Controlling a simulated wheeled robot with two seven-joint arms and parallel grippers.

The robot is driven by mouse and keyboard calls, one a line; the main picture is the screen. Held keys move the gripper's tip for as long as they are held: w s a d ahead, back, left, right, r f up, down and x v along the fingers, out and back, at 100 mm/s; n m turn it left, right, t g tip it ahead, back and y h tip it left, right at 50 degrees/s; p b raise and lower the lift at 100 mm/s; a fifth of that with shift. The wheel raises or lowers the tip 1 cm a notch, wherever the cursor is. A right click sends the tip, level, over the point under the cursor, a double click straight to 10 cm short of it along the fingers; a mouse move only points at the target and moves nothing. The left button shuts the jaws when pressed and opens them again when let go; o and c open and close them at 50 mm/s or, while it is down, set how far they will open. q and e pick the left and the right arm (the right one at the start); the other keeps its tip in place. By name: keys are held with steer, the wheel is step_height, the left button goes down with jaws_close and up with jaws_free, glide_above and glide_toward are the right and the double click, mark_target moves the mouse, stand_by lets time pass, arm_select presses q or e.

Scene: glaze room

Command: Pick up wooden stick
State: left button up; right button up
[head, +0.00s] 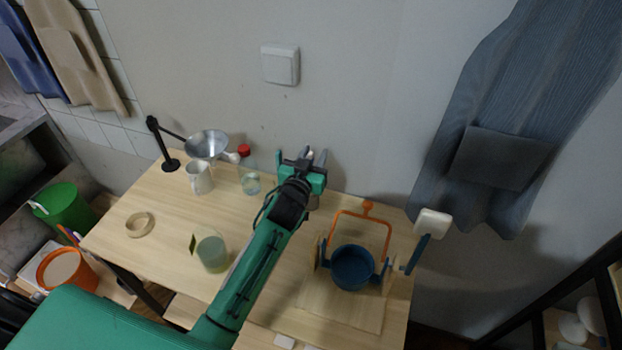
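I cannot make out a wooden stick for certain in the head view. My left gripper (312,157) is at the back of the wooden table, close to the wall, with its grey fingers pointing away from me. A small pale spot shows by the fingers, but I cannot tell whether it is something held or how far apart they are. My green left forearm crosses the table and hides a strip of it. My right gripper is not in view.
On the table (180,243) are a wooden ring (140,225), a white mug (199,178), a metal funnel (207,144) on a black stand, a red-capped bottle (249,177), a glass (212,252) and a blue pot (352,268) with an orange frame. Green (66,209) and orange (66,270) buckets stand left.

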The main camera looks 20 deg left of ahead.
arm_select(q)
jaws_close()
